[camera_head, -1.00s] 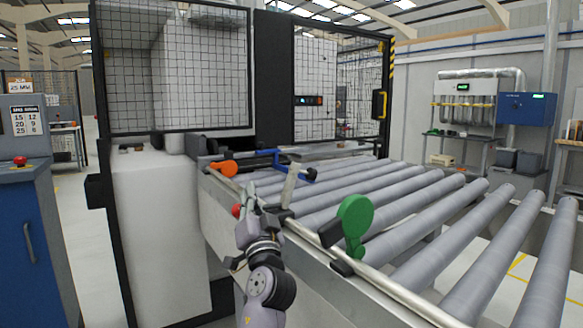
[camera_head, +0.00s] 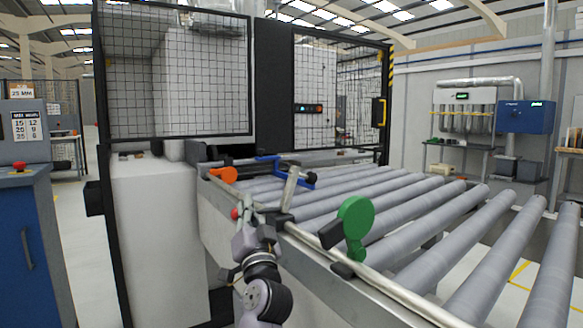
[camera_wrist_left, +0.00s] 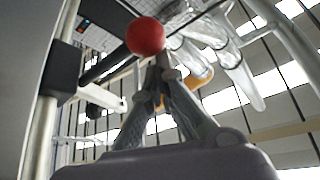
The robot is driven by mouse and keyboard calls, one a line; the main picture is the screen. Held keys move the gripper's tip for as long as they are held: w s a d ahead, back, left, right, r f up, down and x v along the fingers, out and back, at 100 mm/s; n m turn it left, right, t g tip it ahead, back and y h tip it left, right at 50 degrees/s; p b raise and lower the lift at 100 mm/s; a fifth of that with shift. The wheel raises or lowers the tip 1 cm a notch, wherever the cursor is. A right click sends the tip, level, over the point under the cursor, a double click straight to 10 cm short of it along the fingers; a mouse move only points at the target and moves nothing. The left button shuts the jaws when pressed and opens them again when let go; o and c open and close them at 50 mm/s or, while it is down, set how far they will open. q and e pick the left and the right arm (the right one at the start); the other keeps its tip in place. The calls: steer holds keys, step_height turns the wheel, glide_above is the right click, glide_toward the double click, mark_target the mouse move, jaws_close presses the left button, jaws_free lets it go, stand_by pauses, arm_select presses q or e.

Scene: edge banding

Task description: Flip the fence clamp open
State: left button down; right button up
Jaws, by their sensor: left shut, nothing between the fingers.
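A red ball knob (camera_head: 236,213) sits at the near-left side of the conveyor, low beside the front rail. I take it to be part of the fence clamp; its lever is not clear in the head view. My left gripper (camera_head: 247,209) is shut and empty just right of the knob. In the left wrist view the red knob (camera_wrist_left: 145,37) is just beyond the tips of my shut left gripper (camera_wrist_left: 162,62), a little to the left. I cannot tell whether they touch. My right gripper is not in view.
A grey upright lever (camera_head: 289,186) and a green paddle (camera_head: 355,218) stand along the front rail. An orange piece (camera_head: 222,174) and a blue bracket (camera_head: 285,165) sit at the far end. Grey rollers (camera_head: 405,205) spread right; a blue cabinet (camera_head: 38,240) stands left.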

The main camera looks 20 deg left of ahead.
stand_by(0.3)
arm_select(q)
steer(key=v, duration=0.7)
steer(key=shift+s, duration=0.2)
steer(key=shift+d+f, duration=0.1)
steer(key=shift+f, duration=0.05)
